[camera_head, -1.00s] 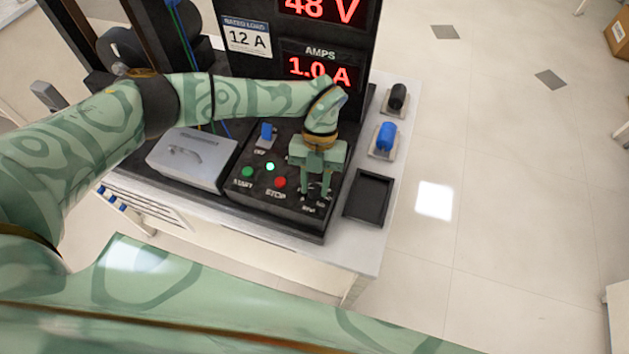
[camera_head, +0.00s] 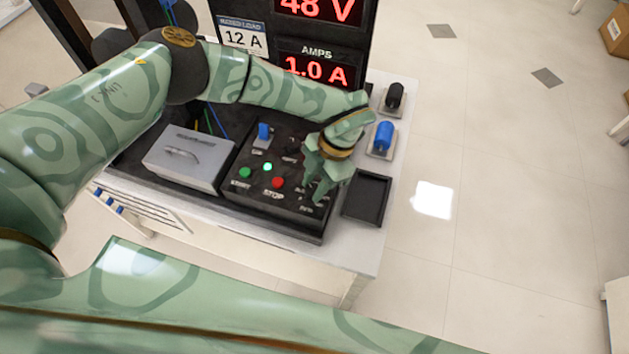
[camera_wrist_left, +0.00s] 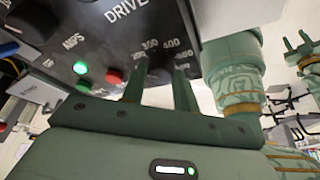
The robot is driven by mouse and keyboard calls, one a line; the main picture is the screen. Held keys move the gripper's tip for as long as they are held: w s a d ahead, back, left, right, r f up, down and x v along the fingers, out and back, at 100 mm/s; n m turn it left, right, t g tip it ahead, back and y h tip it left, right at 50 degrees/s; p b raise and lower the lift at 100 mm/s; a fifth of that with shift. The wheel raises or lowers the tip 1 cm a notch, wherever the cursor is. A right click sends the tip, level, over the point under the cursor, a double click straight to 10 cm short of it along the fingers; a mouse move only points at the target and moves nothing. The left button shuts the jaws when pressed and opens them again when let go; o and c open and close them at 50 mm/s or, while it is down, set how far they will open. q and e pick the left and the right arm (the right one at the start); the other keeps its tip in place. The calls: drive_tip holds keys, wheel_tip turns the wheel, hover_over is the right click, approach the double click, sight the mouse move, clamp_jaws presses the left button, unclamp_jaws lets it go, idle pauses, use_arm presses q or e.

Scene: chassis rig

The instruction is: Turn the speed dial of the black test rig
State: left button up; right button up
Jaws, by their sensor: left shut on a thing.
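The black test rig (camera_head: 262,205) stands on a bench, with a tall display panel behind its sloped control face. My left gripper (camera_head: 316,199) is at the right end of that face, shut on the speed dial. The fingers hide most of the dial in the head view. In the left wrist view the dark dial (camera_wrist_left: 159,76) sits between the two fingers (camera_wrist_left: 160,92), with scale numbers such as 300 and 400 beyond it. In the left wrist view my right gripper (camera_wrist_left: 297,45) shows small at the right edge, its fingers apart and empty.
The rig has a green start button (camera_head: 245,172), a red stop button (camera_head: 278,182) and a blue switch (camera_head: 264,131). The amps display (camera_head: 318,68) reads 1.0 A. A grey box (camera_head: 187,158) lies left; a black tray (camera_head: 367,197) and blue knob (camera_head: 383,137) lie right.

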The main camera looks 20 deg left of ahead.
use_arm(q)
drive_tip(key=shift+m, duration=0.6)
drive_tip(key=o, duration=1)
drive_tip(key=v, duration=1.6)
drive_tip(key=shift+s+d+r, duration=0.15)
drive_tip(key=shift+s+d, duration=0.05)
drive_tip(key=shift+d, duration=0.1)
